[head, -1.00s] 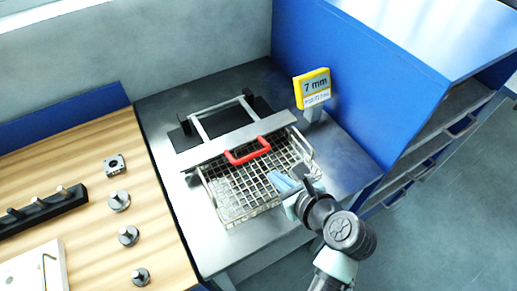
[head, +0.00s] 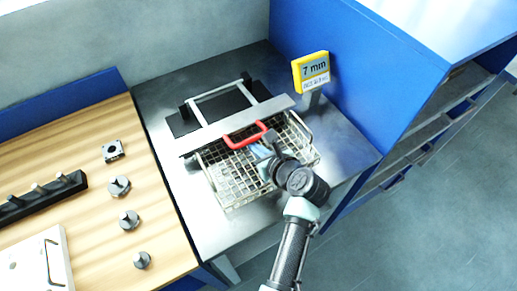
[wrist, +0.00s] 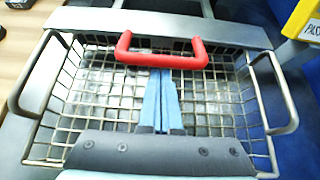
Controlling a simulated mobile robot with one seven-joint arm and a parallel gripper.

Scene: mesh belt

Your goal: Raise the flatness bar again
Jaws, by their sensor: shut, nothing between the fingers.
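The flatness bar (head: 205,135) is a flat grey metal plate on two side arms, with a red handle (head: 230,146). It lies across the back part of a wire mesh basket (head: 228,193), low over its rim. In the wrist view the bar (wrist: 85,22) runs across the top, and the red handle (wrist: 160,59) sticks out towards me. My gripper (head: 262,151) is over the basket, close to the handle. In the wrist view its blue fingers (wrist: 161,73) are together and empty, with tips at the handle's crossbar. I cannot tell whether they touch it.
A yellow "7 mm" sign (head: 311,73) stands at the right of the steel table (head: 345,150), beside a blue cabinet (head: 375,90). A wooden bench (head: 85,180) on the left holds several small metal parts.

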